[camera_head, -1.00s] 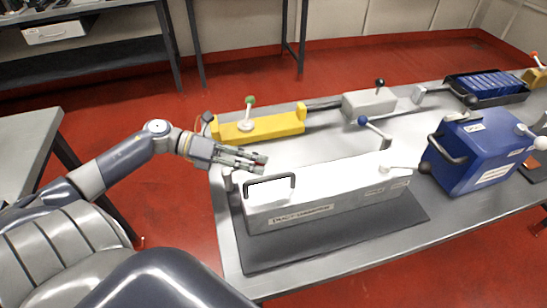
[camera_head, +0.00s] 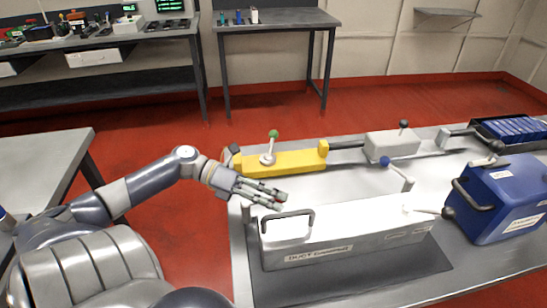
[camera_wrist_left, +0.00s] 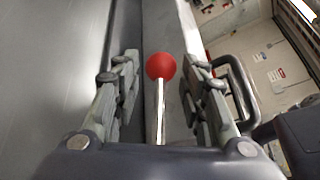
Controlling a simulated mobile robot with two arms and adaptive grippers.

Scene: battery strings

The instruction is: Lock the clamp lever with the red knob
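The red knob (camera_wrist_left: 161,66) tops a thin shiny metal lever (camera_wrist_left: 160,110) in the left wrist view. The knob lies between the two fingers of my left gripper (camera_wrist_left: 160,85), with a visible gap on each side. In the head view the left gripper (camera_head: 268,195) is above the left end of a long pale box (camera_head: 345,228) with a black handle (camera_head: 287,222). The fingers are apart and not closed on the knob. The lever's base is hidden. My right gripper is not in view.
A yellow fixture (camera_head: 295,162) with a green-knobbed lever stands behind the pale box. A blue-knobbed lever (camera_head: 386,161), a grey block (camera_head: 392,144) with a black knob and a blue case (camera_head: 510,200) stand to the right. Red floor lies behind the bench.

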